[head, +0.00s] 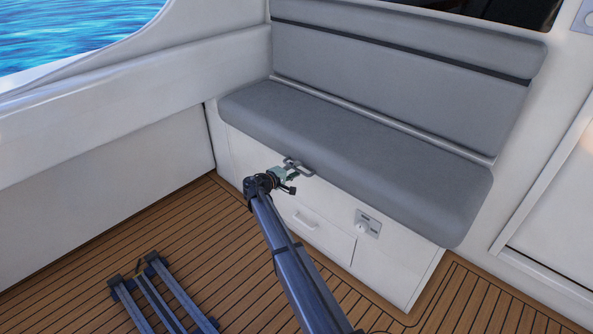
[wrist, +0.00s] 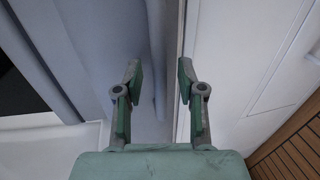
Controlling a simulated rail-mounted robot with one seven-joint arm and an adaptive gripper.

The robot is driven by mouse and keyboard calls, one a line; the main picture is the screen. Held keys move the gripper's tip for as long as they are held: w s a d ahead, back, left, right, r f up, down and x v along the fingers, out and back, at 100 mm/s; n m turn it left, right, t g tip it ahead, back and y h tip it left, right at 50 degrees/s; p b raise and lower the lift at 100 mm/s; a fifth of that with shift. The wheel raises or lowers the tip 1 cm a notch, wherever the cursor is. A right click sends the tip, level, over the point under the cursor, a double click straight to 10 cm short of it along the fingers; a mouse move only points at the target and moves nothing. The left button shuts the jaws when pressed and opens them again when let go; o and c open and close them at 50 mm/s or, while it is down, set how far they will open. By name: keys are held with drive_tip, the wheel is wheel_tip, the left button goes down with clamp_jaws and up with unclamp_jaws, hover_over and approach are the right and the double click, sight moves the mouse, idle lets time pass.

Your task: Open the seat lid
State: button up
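The seat lid is the grey cushioned seat (head: 350,143) on top of a white bench base; it lies flat and closed. My gripper (head: 298,166) is at the lid's front edge, left of its middle, in front of the upper front panel. In the wrist view my gripper (wrist: 158,76) is open, with its two fingers apart and nothing clearly held. The grey lid (wrist: 85,50) fills the left of that view and the white front panel (wrist: 230,70) the right, with the lid's edge between the fingers. Whether a finger touches the lid cannot be told.
Below the lid are a drawer with a handle (head: 305,220) and a small latch plate (head: 367,224) on the white front. A grey backrest (head: 400,70) stands behind the seat. A white side wall (head: 110,150) is at the left.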

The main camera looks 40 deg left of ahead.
drive_tip(key=shift+w+f, duration=0.1)
drive_tip(key=shift+w, duration=0.5)
clamp_jaws()
